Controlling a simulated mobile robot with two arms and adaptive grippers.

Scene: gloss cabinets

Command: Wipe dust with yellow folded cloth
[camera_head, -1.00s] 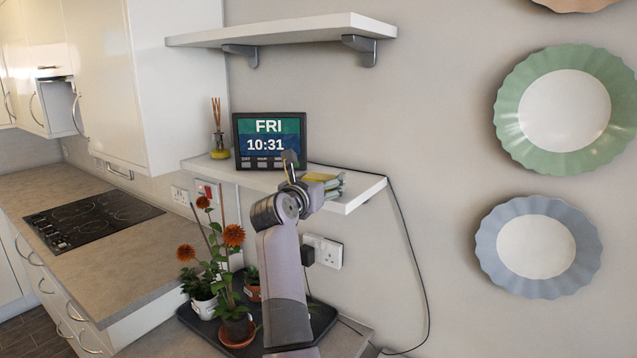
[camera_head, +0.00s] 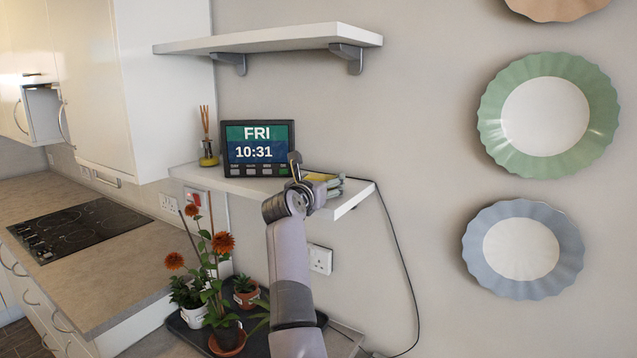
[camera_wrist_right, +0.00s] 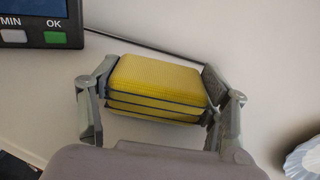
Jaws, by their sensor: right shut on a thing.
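The yellow folded cloth (camera_wrist_right: 158,84) is between the two fingers of my right gripper (camera_wrist_right: 157,98) in the right wrist view. The gripper is shut on it from both sides. In the head view the cloth (camera_head: 318,178) shows only partly behind my right gripper (camera_head: 318,187), over the right part of the lower white shelf (camera_head: 343,207). I cannot tell whether the cloth touches the shelf. No dust can be made out. My left gripper is not in view.
A digital clock (camera_head: 258,147) stands on the lower shelf just left of the gripper, with a reed diffuser (camera_head: 208,152) beside it. A black cable (camera_head: 402,255) hangs off the shelf. An upper shelf (camera_head: 270,38) is above. Potted plants (camera_head: 226,338) stand below on a dark tray.

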